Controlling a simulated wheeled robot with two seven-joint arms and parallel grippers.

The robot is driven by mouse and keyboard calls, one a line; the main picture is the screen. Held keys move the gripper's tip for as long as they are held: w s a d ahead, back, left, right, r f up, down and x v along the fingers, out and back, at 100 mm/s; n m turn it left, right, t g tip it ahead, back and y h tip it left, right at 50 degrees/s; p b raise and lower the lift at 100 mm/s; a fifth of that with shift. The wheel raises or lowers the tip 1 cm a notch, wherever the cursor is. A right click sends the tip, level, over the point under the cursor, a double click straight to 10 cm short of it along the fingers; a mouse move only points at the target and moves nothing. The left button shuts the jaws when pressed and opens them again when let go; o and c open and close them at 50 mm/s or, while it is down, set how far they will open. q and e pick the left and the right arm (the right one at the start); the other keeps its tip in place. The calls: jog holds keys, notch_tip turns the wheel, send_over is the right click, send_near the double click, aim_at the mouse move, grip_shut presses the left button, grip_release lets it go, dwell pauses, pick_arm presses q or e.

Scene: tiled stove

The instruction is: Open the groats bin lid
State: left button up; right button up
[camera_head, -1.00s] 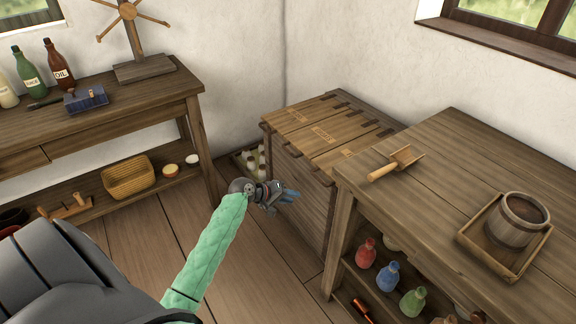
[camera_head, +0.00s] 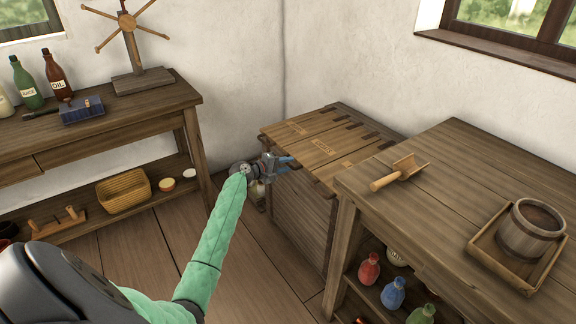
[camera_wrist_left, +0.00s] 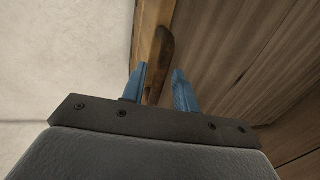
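The wooden bin chest (camera_head: 290,190) stands in the corner, with several plank lids on top that are closed. Small labels mark the lids (camera_head: 324,149); I cannot read them or tell which lid is the groats one. My left gripper (camera_head: 291,163) is at the chest's upper front edge. In the left wrist view its blue fingers (camera_wrist_left: 158,72) are apart, with a dark wooden handle (camera_wrist_left: 164,45) reaching between them. The handle sits by a lighter wood strip and does not look gripped. My right gripper is not in view.
A table with a scoop (camera_head: 400,172) and a tray holding a wooden tub (camera_head: 527,229) stands close at the right, bottles below. A side table (camera_head: 100,122) with bottles is at the left. Open floor (camera_head: 262,275) lies between them.

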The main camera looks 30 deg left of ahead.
pick_arm(q)
jog(key=shift+w+d+f, duration=0.1)
jog(key=shift+w+d, duration=0.1)
jog(key=shift+w, duration=0.25)
grip_shut()
